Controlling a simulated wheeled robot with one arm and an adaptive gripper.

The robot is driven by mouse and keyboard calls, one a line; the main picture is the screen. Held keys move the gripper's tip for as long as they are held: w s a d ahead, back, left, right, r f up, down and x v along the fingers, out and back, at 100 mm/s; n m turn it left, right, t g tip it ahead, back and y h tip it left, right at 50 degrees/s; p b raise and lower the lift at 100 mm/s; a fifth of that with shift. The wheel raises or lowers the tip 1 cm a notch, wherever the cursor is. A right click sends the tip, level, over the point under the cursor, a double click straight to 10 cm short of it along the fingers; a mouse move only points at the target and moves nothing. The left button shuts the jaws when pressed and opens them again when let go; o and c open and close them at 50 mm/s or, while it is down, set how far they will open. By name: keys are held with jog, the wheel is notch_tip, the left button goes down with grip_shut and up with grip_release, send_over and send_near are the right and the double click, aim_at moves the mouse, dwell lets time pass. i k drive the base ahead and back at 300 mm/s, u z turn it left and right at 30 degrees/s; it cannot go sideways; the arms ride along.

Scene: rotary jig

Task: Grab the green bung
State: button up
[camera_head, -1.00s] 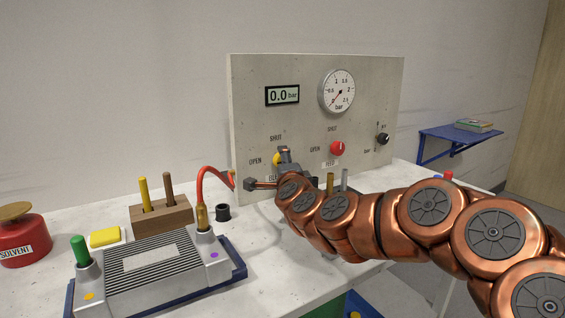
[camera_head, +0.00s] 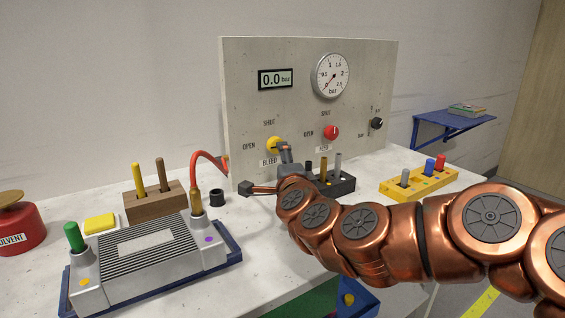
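The green bung (camera_head: 74,238) stands upright in the left grey post of a ribbed grey block (camera_head: 88,285) at the front left. My gripper (camera_head: 262,168) is well to the right of the bung, in front of the panel below the yellow BLEED knob (camera_head: 273,145). Its two fingers are spread apart, one pointing up and one to the left, with nothing seen between them. The yellow knob is mostly in view, with a finger close to its right side; I cannot tell whether they touch.
A red hose (camera_head: 207,155) arches from the block's right post towards the panel (camera_head: 305,105). Between my gripper and the bung stand a wooden holder (camera_head: 155,204) with two pegs and a black cup (camera_head: 217,197). A yellow sponge (camera_head: 100,223) and red solvent can (camera_head: 18,232) are at left.

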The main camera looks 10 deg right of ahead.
aim_at(76, 240)
jog(key=k, duration=1)
